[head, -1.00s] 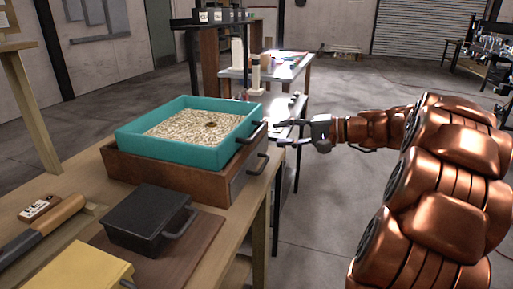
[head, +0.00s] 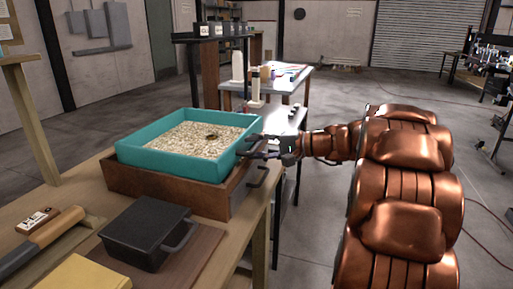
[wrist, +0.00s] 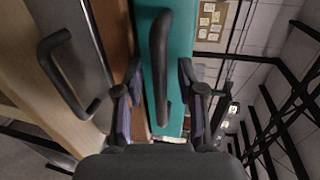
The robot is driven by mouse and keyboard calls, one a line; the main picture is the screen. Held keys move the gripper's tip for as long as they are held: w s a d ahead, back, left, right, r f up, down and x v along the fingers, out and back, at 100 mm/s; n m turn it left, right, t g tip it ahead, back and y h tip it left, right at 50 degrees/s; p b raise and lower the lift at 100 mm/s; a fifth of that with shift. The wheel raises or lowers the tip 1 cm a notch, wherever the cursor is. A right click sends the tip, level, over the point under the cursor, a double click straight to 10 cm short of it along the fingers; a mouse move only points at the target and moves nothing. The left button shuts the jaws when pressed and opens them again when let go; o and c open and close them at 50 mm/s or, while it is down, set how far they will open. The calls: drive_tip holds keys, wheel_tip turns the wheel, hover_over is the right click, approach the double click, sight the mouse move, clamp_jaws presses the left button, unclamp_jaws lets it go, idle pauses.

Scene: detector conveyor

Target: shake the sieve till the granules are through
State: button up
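The teal sieve (head: 172,162) sits in a brown wooden box (head: 158,186) on the bench. It holds a bed of pale granules (head: 190,142) with a small dark spot on top. In the wrist view the sieve's black handle (wrist: 159,55) stands on its teal wall (wrist: 181,40), between my two fingers. My gripper (head: 250,146) is at the sieve's right side, around the handle. The fingers are apart, with visible space on each side of the handle. The box's own handle (wrist: 55,75) lies outside my fingers. The box's inside is hidden under the sieve.
A black lidded box (head: 148,232) with a handle stands in front on a brown board. A wooden-handled tool (head: 50,232) and a yellow item (head: 80,272) lie at the front left. A second table (head: 285,80) stands behind.

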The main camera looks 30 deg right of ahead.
drive_tip(key=shift+c, duration=0.2)
clamp_jaws()
idle(0.4)
